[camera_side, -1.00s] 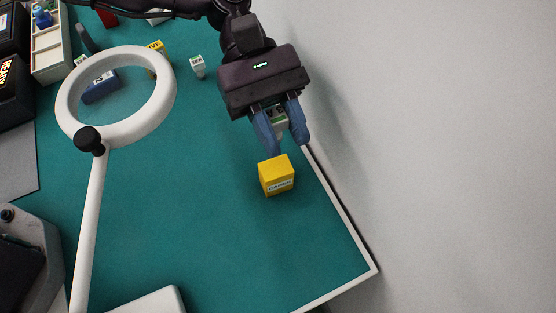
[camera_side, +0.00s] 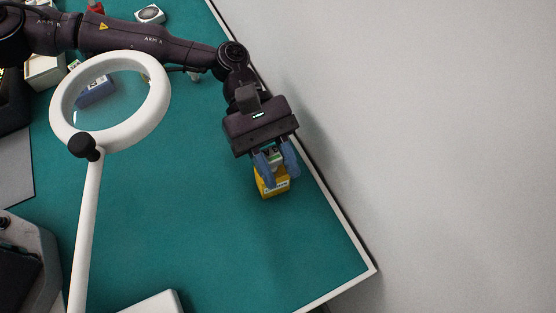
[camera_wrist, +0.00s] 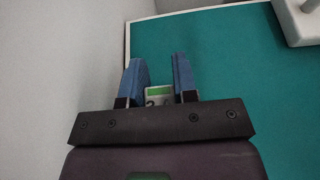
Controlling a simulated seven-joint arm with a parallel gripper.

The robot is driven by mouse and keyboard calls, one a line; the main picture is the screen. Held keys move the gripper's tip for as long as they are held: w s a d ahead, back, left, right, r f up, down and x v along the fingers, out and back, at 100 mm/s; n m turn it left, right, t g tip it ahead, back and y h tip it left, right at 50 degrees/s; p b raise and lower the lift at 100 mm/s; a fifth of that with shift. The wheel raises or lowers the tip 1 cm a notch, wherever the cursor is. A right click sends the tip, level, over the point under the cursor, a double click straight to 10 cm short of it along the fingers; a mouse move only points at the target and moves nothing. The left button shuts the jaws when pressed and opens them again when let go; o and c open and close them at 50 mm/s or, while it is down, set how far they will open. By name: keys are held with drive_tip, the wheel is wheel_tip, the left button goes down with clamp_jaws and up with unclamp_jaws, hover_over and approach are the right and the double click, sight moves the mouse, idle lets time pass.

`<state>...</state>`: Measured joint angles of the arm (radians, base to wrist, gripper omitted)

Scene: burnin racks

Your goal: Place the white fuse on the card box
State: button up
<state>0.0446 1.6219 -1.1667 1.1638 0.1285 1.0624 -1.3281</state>
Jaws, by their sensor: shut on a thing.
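A small white block with a green top, taken as the white fuse (camera_side: 274,154), is held between the blue fingers of my gripper (camera_side: 278,170). It also shows in the wrist view (camera_wrist: 159,92), between both fingertips (camera_wrist: 156,75). A yellow box (camera_side: 271,188) with a white label stands on the mat near its right edge; the label is too small to read, so I cannot tell surely that it is the card box. My fingers overlap its upper part in the side view. Whether the fuse touches the box cannot be told; the box is not visible in the wrist view.
A white ring magnifier (camera_side: 60,105) on a pole stands at the left, with a blue box (camera_side: 96,91) seen through it. A raised white rim (camera_side: 340,222) borders the green mat at the right. The mat (camera_side: 200,235) is clear in front.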

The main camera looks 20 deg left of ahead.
drive_tip(key=o, duration=0.9)
drive_tip(key=shift+r, duration=0.2)
drive_tip(key=v, duration=1.2)
